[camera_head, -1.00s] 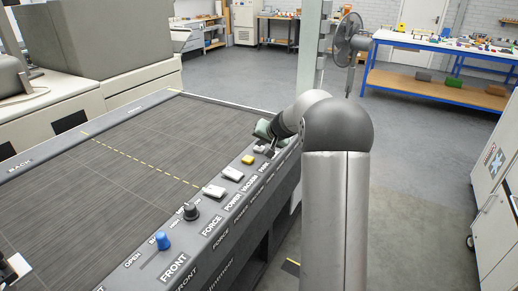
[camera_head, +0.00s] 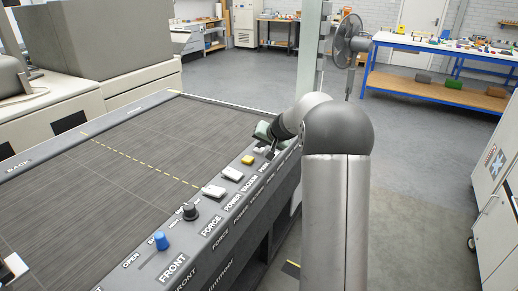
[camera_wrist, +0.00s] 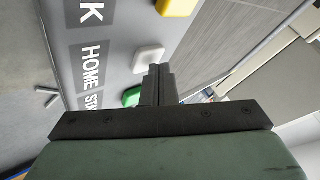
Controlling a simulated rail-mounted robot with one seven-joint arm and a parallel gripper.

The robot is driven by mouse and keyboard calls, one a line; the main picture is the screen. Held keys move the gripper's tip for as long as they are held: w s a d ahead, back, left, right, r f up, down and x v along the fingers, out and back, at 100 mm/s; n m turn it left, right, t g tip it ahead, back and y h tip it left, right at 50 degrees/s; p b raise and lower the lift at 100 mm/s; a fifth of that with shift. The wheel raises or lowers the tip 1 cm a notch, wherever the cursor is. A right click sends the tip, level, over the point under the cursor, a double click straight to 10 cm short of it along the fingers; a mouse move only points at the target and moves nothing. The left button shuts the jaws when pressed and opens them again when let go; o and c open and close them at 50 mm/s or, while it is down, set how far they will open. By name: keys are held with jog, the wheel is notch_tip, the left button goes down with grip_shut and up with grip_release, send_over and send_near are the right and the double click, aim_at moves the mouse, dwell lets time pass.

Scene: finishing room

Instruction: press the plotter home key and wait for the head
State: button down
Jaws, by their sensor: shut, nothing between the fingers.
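The plotter (camera_head: 110,150) has a dark flat bed and a grey front panel with a row of keys. The white home key (camera_wrist: 148,58) lies beside the HOME label in the wrist view. My gripper (camera_wrist: 160,70) is shut and empty, with its fingertips at the near edge of this key; I cannot tell whether they touch it. A green key (camera_wrist: 132,97) by the cut-off STA label is partly hidden behind the fingers. A yellow key (camera_wrist: 175,7) is by the label ending in K. In the head view my gripper (camera_head: 269,148) is over the panel's far end. The plotter head is not clearly visible.
Two white keys (camera_head: 214,190), a dark knob (camera_head: 190,211) and a blue knob (camera_head: 161,241) line the near panel. A white and dark piece (camera_head: 14,267) is cut off at the left edge. A fan (camera_head: 348,42) stands beyond; open floor lies to the right.

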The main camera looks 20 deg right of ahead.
jog(key=shift+r+p, duration=0.4)
jog(key=shift+r, duration=0.45)
